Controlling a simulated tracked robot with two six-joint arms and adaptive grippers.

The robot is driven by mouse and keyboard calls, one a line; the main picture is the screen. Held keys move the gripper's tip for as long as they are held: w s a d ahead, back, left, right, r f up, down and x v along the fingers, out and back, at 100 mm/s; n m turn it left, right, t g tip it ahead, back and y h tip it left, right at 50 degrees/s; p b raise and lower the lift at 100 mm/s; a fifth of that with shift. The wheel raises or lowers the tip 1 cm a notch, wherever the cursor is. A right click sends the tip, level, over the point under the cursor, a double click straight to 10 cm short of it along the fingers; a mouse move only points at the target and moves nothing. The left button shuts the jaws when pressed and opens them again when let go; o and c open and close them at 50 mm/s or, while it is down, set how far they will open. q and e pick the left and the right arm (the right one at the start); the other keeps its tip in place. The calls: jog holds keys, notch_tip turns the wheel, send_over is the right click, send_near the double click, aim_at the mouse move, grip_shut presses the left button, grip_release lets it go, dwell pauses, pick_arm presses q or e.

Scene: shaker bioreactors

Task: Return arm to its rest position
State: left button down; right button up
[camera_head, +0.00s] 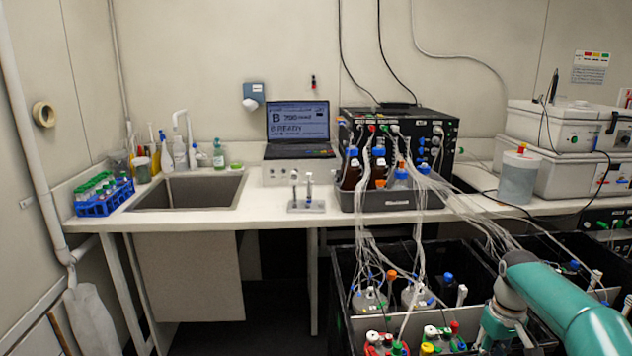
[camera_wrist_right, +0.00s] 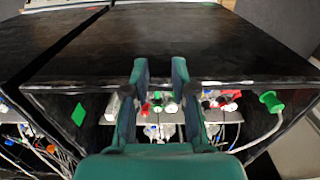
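My teal right arm (camera_head: 545,290) comes in from the lower right in the head view, above the black shaker bioreactor boxes (camera_head: 340,272). Its gripper cannot be made out there. In the right wrist view my right gripper (camera_wrist_right: 160,68) shows two teal fingers, spread apart with a gap between them. Nothing is seen held in the gap. A black box wall (camera_wrist_right: 130,45) and a row of caps and fittings (camera_wrist_right: 165,103) show behind and between the fingers. My left arm and gripper are in neither view.
Capped vessels (camera_head: 370,300) and loose clear tubing (camera_head: 480,205) crowd the boxes near the arm. A white bench with a sink (camera_head: 190,193), a laptop (camera_head: 298,125), a bottle tray (camera_head: 390,198) and a blue tube rack (camera_head: 104,200) stands behind. Floor at lower left is open.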

jog(key=s+a+f+n+g+y+p, duration=0.2)
jog(key=s+a+f+g, duration=0.2)
jog(key=s+a+f, duration=1.2)
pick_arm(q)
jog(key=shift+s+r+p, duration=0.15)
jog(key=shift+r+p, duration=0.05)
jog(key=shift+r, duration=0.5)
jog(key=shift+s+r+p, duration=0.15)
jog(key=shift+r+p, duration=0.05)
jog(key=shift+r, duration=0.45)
pick_arm(e)
jog(key=s+a+f+m+t+y, duration=0.1)
jog(key=s+a+f+m+t, duration=0.1)
jog(key=s+a+f, duration=0.2)
jog(key=s+a+f+m+t+y, duration=0.1)
jog(key=s+a+f+m+t, duration=0.1)
jog(key=s, duration=0.7)
jog(key=shift+s+a+f+m, duration=0.25)
jog(key=shift+a+f+m, duration=0.25)
jog(key=shift+a+f, duration=0.8)
